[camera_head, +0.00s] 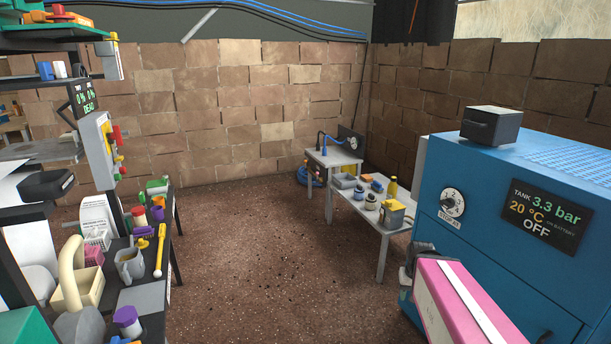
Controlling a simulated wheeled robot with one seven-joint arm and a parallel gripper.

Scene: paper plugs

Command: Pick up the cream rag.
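I cannot make out a cream rag for certain in the head view. A cream piece with a tall arched handle (74,278) stands on the dark bench at the left, but it looks like a rigid holder, not cloth. Small items on the far grey table are too small to tell whether one is a rag. I cannot make out my gripper in this view.
The dark bench (152,250) at left holds a jug (130,265) and a yellow tool (160,250). A grey table (384,262) with jars stands right of centre. A blue tank (480,240) and pink box (460,305) fill the right. Middle floor (265,260) is clear.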

